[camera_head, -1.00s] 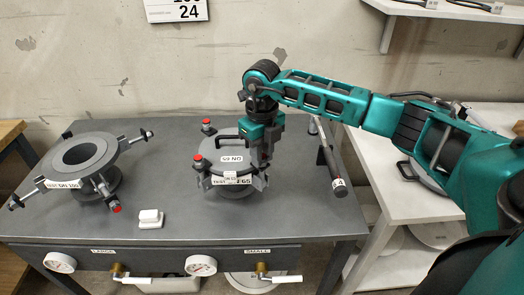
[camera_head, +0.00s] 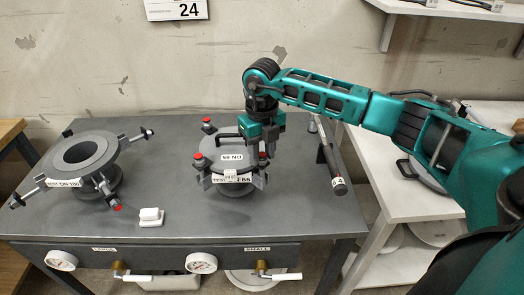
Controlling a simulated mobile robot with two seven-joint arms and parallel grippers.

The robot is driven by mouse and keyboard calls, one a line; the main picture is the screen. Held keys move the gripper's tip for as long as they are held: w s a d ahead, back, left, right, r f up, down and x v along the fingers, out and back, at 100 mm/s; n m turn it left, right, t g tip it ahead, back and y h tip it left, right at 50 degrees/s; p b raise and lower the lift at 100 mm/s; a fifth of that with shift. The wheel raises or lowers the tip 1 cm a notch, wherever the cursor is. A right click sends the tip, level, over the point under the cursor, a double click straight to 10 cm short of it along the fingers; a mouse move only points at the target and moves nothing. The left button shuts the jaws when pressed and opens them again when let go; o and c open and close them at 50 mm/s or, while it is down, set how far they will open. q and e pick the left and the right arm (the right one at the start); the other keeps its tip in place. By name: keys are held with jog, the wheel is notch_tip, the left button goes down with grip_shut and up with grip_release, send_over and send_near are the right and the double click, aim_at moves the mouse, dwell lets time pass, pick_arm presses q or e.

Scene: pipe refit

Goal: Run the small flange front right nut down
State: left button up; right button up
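The small flange (camera_head: 222,160) stands on the grey bench under the SMALL label, with a dark round lid marked DN 65 and a handle. Red-capped nuts show at its back left (camera_head: 207,122), front left (camera_head: 197,157) and front right (camera_head: 262,155). My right gripper (camera_head: 265,150) points down over the flange's right side, close to the front right nut. Its fingers overlap the nut's area, and I cannot tell whether they touch it or how far apart they are. My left gripper is not in view.
The large flange (camera_head: 82,152) stands open at the left with its swing bolts spread out. A white block (camera_head: 151,217) lies on the bench (camera_head: 260,220). A dark-gripped tool (camera_head: 334,165) lies right of the small flange. Gauges and valves line the front.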

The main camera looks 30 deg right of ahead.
jog(key=shift+o, duration=1.2)
notch_tip(320, 180, up, 13)
